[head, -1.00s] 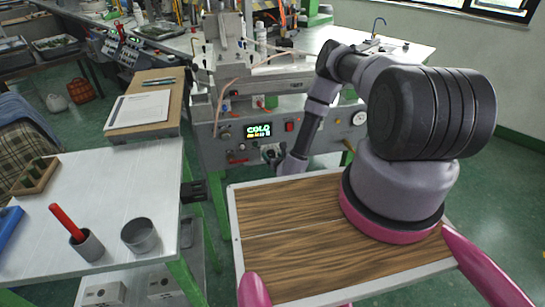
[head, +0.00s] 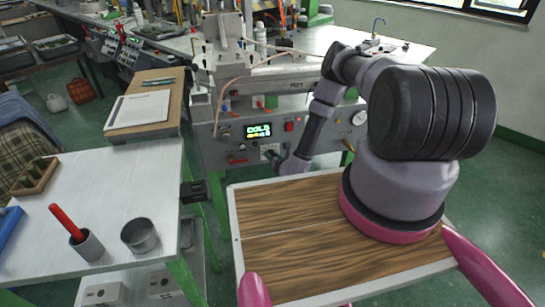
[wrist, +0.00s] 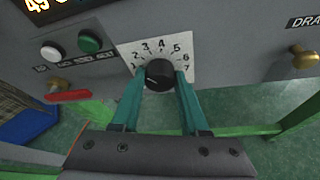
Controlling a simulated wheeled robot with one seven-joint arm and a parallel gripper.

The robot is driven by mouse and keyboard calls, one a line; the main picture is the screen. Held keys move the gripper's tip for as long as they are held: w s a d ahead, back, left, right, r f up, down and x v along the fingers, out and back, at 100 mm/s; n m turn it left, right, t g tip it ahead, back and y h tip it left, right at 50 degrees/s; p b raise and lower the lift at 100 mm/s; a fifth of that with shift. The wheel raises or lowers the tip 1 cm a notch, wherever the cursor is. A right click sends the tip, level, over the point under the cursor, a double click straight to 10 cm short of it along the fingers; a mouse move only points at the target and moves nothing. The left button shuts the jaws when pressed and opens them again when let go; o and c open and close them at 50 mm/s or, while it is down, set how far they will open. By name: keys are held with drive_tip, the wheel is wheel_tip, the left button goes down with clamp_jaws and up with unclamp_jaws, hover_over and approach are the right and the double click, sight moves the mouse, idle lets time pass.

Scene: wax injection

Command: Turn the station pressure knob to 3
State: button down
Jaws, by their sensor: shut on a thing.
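The station pressure knob (wrist: 159,75) is a round black knob on a pale dial plate (wrist: 170,47) numbered from 1 to 7, seen in the wrist view. My gripper (wrist: 158,84) has its two teal fingers on either side of the knob, shut on it. The pointer mark on the knob is too dark and small to read. In the head view my gripper (head: 272,155) is at the front panel of the grey station (head: 210,148), and the knob is hardly visible there.
In the wrist view, white and green buttons (wrist: 90,40), a red lever (wrist: 68,95) and a brass knob (wrist: 304,57) flank the dial. A white table (head: 100,190) stands at left.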

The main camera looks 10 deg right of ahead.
drive_tip(key=shift+d+f+m+y, duration=0.15)
drive_tip(key=shift+m+y, duration=0.75)
drive_tip(key=shift+m, duration=0.6)
drive_tip(key=shift+c, duration=2.1)
unclamp_jaws()
drive_tip(key=v, duration=1.1)
drive_tip(key=shift+f, duration=0.2)
